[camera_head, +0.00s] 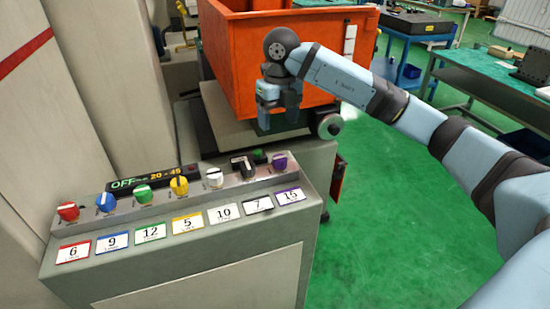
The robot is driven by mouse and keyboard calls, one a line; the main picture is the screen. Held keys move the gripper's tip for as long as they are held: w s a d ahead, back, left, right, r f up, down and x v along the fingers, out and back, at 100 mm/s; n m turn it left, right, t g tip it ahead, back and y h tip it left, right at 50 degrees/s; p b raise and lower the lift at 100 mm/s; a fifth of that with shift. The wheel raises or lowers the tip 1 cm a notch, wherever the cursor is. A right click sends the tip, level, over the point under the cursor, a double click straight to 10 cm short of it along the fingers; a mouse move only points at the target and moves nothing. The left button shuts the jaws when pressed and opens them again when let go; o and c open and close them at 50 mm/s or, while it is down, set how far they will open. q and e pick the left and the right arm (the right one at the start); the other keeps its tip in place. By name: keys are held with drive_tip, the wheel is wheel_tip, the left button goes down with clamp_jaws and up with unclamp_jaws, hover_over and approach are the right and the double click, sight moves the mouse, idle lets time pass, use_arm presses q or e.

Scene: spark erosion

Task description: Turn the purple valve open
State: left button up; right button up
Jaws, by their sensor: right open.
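The purple valve (280,161) is a small knob at the right end of a row of coloured knobs on a grey control panel (200,265). A label reading 15 with a purple border (290,197) lies in front of it. My right gripper (278,122) points down, open and empty, in front of the orange bin. In the picture it is above the purple valve and apart from it. My left gripper is not in view.
Red (68,211), blue (106,202), green (143,194), yellow (179,186), white (214,177) and black (243,166) knobs share the panel. A display (150,180) reads OFF. An orange bin (232,55) stands behind. Green floor (400,240) is clear at right.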

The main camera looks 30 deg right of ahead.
sight(280, 158)
drive_tip(key=shift+h, duration=0.3)
drive_tip(key=f, duration=1.1)
drive_tip(key=shift+w+d+f+p, duration=0.15)
drive_tip(key=shift+d+f+p, duration=0.15)
drive_tip(key=shift+d+p, duration=0.1)
drive_tip(key=shift+f, duration=0.75)
drive_tip(key=shift+c, duration=0.5)
drive_tip(key=c, duration=0.8)
drive_tip(key=shift+c, duration=0.2)
